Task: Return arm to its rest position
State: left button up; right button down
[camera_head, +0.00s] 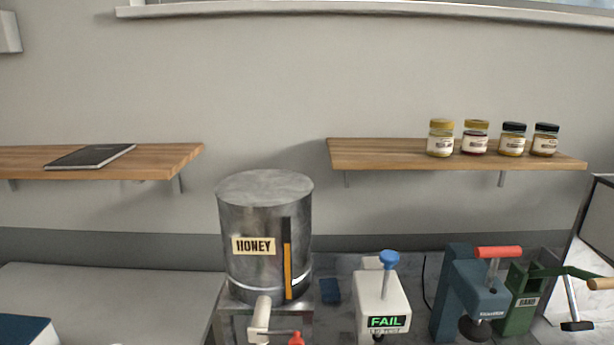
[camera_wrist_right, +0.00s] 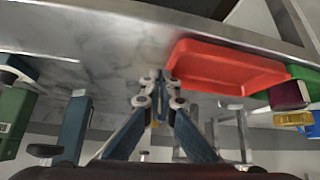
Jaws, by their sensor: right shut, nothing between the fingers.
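My right gripper (camera_wrist_right: 156,84) shows in the right wrist view with its fingertips together and nothing between them. It is over or close to the grey marbled counter (camera_wrist_right: 70,75); the gap cannot be judged. A red tray (camera_wrist_right: 225,68) lies just right of the fingertips, apart from them. Neither gripper shows in the head view, and my left gripper is in no view.
A metal honey tank (camera_head: 265,215) stands on a stand at centre. Right of it are a white tester (camera_head: 383,300) reading FAIL, a blue press (camera_head: 470,295) and a green hand machine (camera_head: 525,295). Several jars (camera_head: 475,137) stand on the right wooden shelf (camera_head: 380,155).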

jog(key=s+d+f+g, duration=0.2)
jog(key=s+f, duration=0.1)
jog(key=s, duration=0.3)
jog(key=s+d+f+g, duration=0.2)
jog(key=s+f, duration=0.1)
jog(key=s, duration=0.4)
notch_tip(320, 180, down, 31)
jog(key=s+g+b, duration=0.2)
jog(key=s+b, duration=0.1)
jog(key=s+d+f+g+h+b, duration=0.1)
jog(key=s+d+f+b, duration=0.2)
jog(key=s+f, duration=1.3)
jog(key=shift+f, duration=0.7)
